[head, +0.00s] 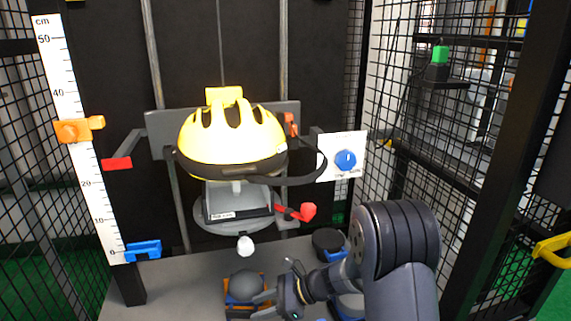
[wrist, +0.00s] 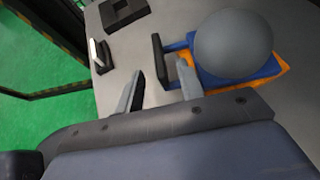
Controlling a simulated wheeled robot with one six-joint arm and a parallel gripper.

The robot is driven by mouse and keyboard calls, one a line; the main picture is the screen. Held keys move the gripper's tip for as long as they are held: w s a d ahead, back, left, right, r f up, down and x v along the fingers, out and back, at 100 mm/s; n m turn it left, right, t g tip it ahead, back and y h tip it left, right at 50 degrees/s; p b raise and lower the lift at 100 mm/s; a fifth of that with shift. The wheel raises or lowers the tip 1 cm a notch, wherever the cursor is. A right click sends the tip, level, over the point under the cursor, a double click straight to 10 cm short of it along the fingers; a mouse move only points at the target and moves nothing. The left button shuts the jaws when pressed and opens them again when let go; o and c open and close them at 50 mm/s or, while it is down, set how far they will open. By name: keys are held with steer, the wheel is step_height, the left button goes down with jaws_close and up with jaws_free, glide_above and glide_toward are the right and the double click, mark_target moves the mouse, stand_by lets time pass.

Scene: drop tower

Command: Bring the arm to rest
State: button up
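My gripper (head: 268,304) is low over the front of the grey table, at the right side of a dark grey ball (head: 245,284). The ball (wrist: 234,44) sits in a blue holder (wrist: 178,45) on an orange base (wrist: 284,68), just right of the right finger. I cannot tell whether that finger touches the holder. My arm reaches in from the lower right in the head view.
A yellow helmet (head: 232,140) sits on the tower carriage. A scale (head: 78,150) with orange and blue markers stands at left, a blue knob (head: 345,160) at right. Mesh walls flank both sides.

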mark_target(233, 318)
steer(key=b+x, duration=0.2)
steer(key=x, duration=0.5)
steer(key=shift+s+d+b, duration=0.1)
steer(key=shift+b, duration=0.3)
step_height(233, 318, up, 4)
steer(key=p, duration=0.2)
steer(key=shift+d+f+p, duration=0.15)
steer(key=shift+p, duration=0.2)
steer(key=s+d+b, duration=0.1)
steer(key=s+d, duration=0.2)
steer(key=s, duration=1.1)
steer(key=shift+s+d+r+b, duration=0.35)
steer(key=shift+d+r, duration=0.05)
